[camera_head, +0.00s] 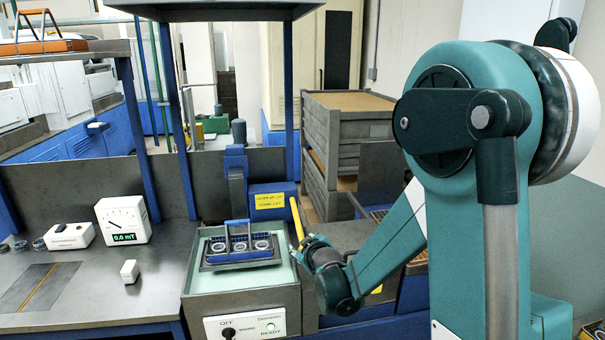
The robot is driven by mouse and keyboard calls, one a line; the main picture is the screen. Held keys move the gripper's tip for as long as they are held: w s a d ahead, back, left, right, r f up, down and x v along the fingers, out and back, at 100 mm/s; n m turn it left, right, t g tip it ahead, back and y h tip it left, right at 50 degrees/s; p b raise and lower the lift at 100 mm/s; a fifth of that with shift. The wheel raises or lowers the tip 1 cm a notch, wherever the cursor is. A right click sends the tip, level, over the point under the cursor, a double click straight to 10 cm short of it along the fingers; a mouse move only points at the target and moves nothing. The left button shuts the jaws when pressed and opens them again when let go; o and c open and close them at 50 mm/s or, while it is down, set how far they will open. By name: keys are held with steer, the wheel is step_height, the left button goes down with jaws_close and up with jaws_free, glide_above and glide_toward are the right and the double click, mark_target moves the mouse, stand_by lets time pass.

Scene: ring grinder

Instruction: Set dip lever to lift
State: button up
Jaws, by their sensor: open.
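The dip lever appears to be the yellow bar (296,218) at the right side of a blue housing (268,190). It stands nearly upright, leaning slightly. A yellow label (269,201) on the housing has small text that seems to say lever up and down lift. My gripper (309,243) is open at the lower part of the bar, close to it on the right; I cannot tell whether they touch. A blue-handled rack (240,260) with several rings sits over the pale green tank (212,278).
The front panel (245,325) has a black knob and a light marked ready. A gauge (124,221) reading 0.0 mT, a white box (69,236) and a small white block (129,271) stand on the left bench. Blue posts rise behind the tank. Grey crates (347,135) are stacked behind my arm.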

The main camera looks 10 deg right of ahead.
step_height(320, 180, up, 6)
steer(key=p, duration=0.3)
steer(key=shift+f+p, duration=0.1)
steer(key=shift+p, duration=0.2)
steer(key=w+r+g+p, duration=0.2)
steer(key=r+g+p, duration=0.1)
steer(key=r+p, duration=0.4)
steer(key=w+r+g+p, duration=0.3)
steer(key=r+p, duration=0.4)
steer(key=r, duration=0.6)
steer(key=shift+w+g, duration=0.25)
steer(key=shift+g, duration=0.35)
steer(key=shift+d+r, duration=0.1)
